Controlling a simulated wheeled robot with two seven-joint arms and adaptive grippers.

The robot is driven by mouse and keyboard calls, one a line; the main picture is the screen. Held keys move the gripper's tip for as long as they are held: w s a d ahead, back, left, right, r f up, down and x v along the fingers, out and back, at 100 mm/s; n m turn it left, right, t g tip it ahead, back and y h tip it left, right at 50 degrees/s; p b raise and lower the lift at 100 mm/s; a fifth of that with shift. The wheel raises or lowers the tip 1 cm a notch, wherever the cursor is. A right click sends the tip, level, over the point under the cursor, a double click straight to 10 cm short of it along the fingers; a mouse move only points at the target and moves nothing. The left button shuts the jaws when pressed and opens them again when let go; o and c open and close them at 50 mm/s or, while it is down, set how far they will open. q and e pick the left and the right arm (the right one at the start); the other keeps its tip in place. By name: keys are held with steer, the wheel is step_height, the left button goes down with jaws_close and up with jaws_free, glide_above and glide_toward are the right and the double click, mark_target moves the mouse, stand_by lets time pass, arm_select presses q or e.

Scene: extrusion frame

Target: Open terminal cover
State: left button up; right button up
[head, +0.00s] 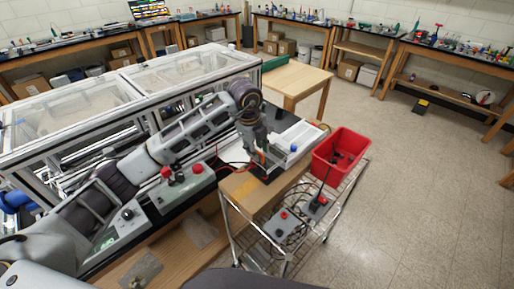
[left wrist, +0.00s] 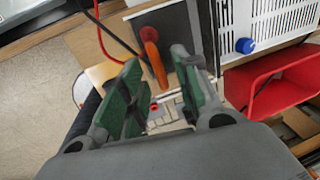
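My left gripper (head: 259,153) points down over the wooden bench end at the right of the frame. In the left wrist view its two green-padded fingers (left wrist: 160,88) are apart. An orange curved piece (left wrist: 152,58) shows beyond and between the fingertips, in front of a dark panel (left wrist: 176,22). I cannot tell whether it touches a finger or whether it is the terminal cover. Small pale terminal-like parts (left wrist: 166,108) with a red spot lie lower between the fingers, partly hidden. My right gripper is not in view.
A white vented box (left wrist: 268,18) with a blue knob stands beside the panel. A red bin (head: 340,148) sits on a wire cart to the right. Red and black cables (left wrist: 104,30) run near the fingers. A control box with red buttons (head: 182,190) lies under my left arm.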

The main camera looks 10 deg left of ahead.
arm_select(q)
jaws_close()
steer(key=shift+w, duration=0.1)
stand_by(0.6)
